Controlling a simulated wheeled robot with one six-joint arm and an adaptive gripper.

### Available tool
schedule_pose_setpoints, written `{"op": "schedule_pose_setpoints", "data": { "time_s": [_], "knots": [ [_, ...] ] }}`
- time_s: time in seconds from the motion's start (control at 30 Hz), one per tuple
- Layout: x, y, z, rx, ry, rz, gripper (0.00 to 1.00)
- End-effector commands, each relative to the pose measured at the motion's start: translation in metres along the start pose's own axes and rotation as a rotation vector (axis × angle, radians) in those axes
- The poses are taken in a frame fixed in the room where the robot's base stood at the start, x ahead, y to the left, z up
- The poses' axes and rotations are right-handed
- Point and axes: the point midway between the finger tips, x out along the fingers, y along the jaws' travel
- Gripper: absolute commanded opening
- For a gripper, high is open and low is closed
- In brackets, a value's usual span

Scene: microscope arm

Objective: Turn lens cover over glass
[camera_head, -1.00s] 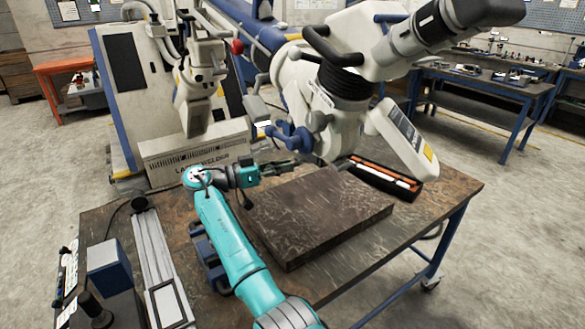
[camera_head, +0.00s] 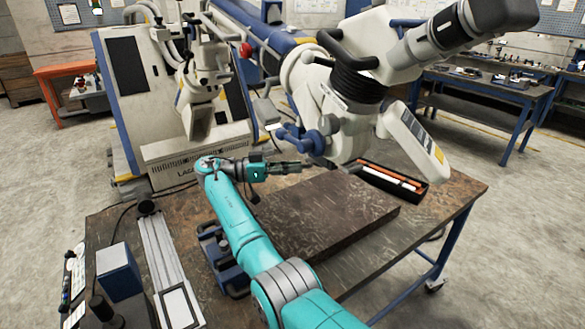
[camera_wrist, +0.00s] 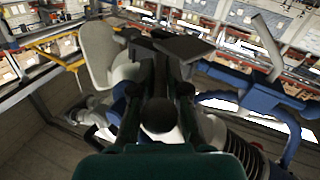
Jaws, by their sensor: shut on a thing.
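My gripper (camera_head: 302,166) reaches right from the teal arm, its fingertips close under the white microscope head (camera_head: 350,128). In the wrist view the dark fingers of my gripper (camera_wrist: 160,62) are close together on a dark flat piece (camera_wrist: 188,46), which looks like the lens cover. The glass under the microscope head cannot be made out, so I cannot tell how the cover lies to it. The blue knobs (camera_head: 305,138) of the microscope are just above the fingers.
A dark stone slab (camera_head: 325,215) lies on the worktable (camera_head: 440,205) below the gripper. A black tray (camera_head: 392,183) with orange and white sticks lies behind it. The white laser welder (camera_head: 150,90) stands behind the table at left.

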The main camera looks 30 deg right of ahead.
Motion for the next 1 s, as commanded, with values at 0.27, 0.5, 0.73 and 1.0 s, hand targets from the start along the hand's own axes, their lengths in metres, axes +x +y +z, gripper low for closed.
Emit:
{"op": "schedule_pose_setpoints", "data": {
  "time_s": [0.27, 0.5, 0.73, 1.0],
  "knots": [
    [0.0005, -0.0002, 0.0013, -0.002, -0.001, 0.0, 0.27],
    [0.0004, -0.0001, 0.0006, -0.001, 0.0, 0.0, 0.39],
    [0.0003, 0.0, 0.0004, -0.001, 0.0, 0.0, 0.39],
    [0.0022, 0.0026, 0.0018, 0.001, 0.006, -0.031, 0.39]
  ]
}}
